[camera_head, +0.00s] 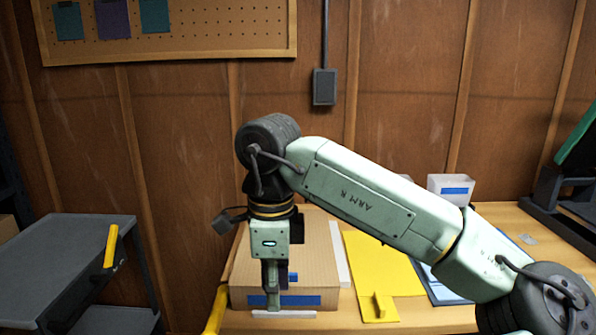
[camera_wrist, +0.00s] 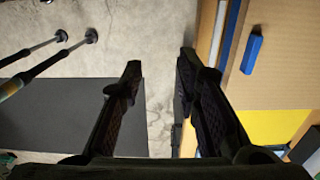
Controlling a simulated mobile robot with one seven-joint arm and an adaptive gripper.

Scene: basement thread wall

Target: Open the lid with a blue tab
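A cardboard box (camera_head: 318,262) with a flat lid sits on the wooden table, behind my gripper. A small blue tab (camera_head: 291,277) stands on the lid near its front edge; a blue strip (camera_head: 300,300) runs across the box front. The lid looks shut. In the wrist view the lid (camera_wrist: 275,60) fills the upper right, with the blue tab (camera_wrist: 252,53) right of the fingers. My gripper (camera_head: 272,300) points down in front of the box, hiding part of it. In the wrist view my gripper (camera_wrist: 160,62) is open and empty, with bare floor between its fingers.
A yellow board (camera_head: 382,268) lies right of the box, with a white container (camera_head: 450,188) behind. A white strip (camera_head: 284,314) lies before the box on the table. A grey cart (camera_head: 65,255) stands left. A dark stand (camera_head: 565,205) is far right.

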